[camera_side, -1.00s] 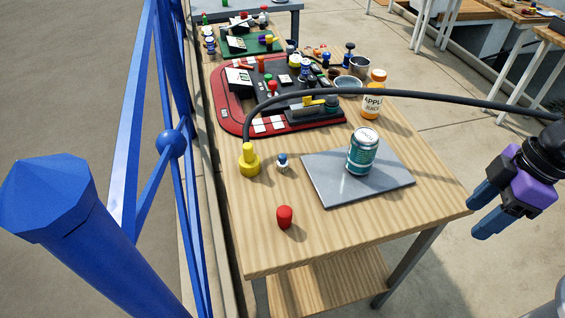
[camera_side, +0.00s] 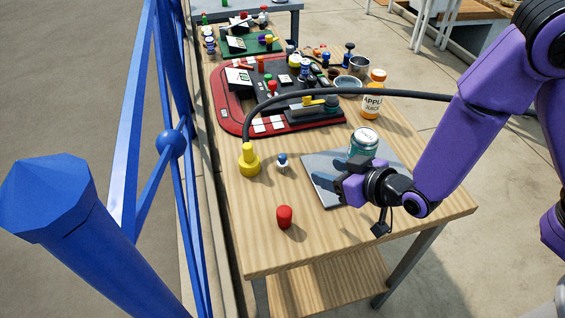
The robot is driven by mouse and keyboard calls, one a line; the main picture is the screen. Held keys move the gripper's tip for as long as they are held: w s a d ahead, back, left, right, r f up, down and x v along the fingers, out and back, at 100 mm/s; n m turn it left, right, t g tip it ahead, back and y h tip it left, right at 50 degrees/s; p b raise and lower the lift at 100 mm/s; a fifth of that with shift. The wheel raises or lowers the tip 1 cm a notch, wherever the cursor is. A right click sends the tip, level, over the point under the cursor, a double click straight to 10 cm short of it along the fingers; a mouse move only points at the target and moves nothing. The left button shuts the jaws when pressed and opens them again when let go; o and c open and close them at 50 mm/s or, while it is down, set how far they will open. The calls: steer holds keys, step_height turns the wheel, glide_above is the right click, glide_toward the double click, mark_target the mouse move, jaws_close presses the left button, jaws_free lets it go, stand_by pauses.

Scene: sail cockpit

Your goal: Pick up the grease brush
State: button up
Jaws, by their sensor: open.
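I cannot make out a grease brush for certain. A small blue-and-white piece (camera_side: 282,162) stands upright beside the yellow base (camera_side: 249,162) of a black hose; I cannot tell if it is the brush. A red piece (camera_side: 285,216) stands alone near the table's front left. My gripper (camera_side: 338,186) is open over the grey plate (camera_side: 321,164), in front of a teal can (camera_side: 364,142), pointing left. It is right of the blue-and-white piece and apart from it. The fingers are mostly hidden, and nothing shows held in them.
The black hose (camera_side: 310,93) arches across the table behind the plate. An apple juice bottle (camera_side: 372,95) stands behind the can. A red-and-black board (camera_side: 230,112) with several small items fills the far part. A blue railing (camera_side: 125,130) runs along the left. The front of the wooden table (camera_side: 340,230) is mostly clear.

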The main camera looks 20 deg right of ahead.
glide_toward(284, 157)
steer(key=x, duration=0.5)
steer(key=shift+w+d+f, duration=0.15)
steer(key=shift+d+f, duration=0.15)
steer(key=shift+f, duration=0.1)
steer(key=shift+a+r+x, duration=0.1)
steer(key=shift+a+x, duration=0.1)
steer(key=shift+x, duration=1.15)
steer(key=shift+a+r+x, duration=0.15)
steer(key=shift+a+x, duration=0.05)
steer(key=shift+x, duration=1.15)
jaws_close()
